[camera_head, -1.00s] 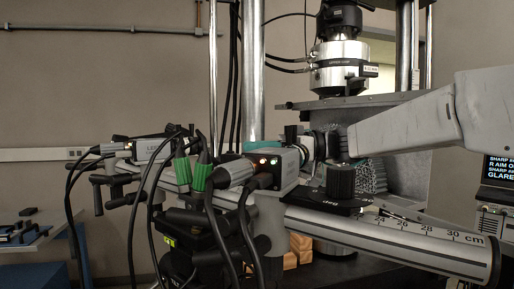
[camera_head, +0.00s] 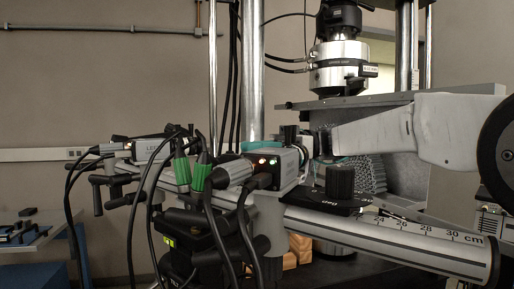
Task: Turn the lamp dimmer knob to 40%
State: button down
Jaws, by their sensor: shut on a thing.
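My gripper (camera_head: 318,143) is at the end of the pale arm, beside the front of the grey camera (camera_head: 277,162). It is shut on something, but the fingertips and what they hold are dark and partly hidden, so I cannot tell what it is. A black ribbed knob (camera_head: 340,181) stands upright on a black plate (camera_head: 335,203) on the rail, below and right of my gripper and apart from it. The plate's marking is too small to read surely. No knob in view can be read as a lamp dimmer with a percent scale.
A rail with a centimetre scale (camera_head: 430,230) runs across the front right. Black cables with green connectors (camera_head: 201,172) hang at the left. A grey lattice block (camera_head: 366,175) stands behind the knob, under the testing machine's load cell (camera_head: 338,67).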

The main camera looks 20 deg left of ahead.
jog(key=c, duration=1.3)
grip_release()
jog(key=v, duration=0.7)
jog(key=shift+w+d, duration=0.25)
jog(key=shift+w, duration=0.05)
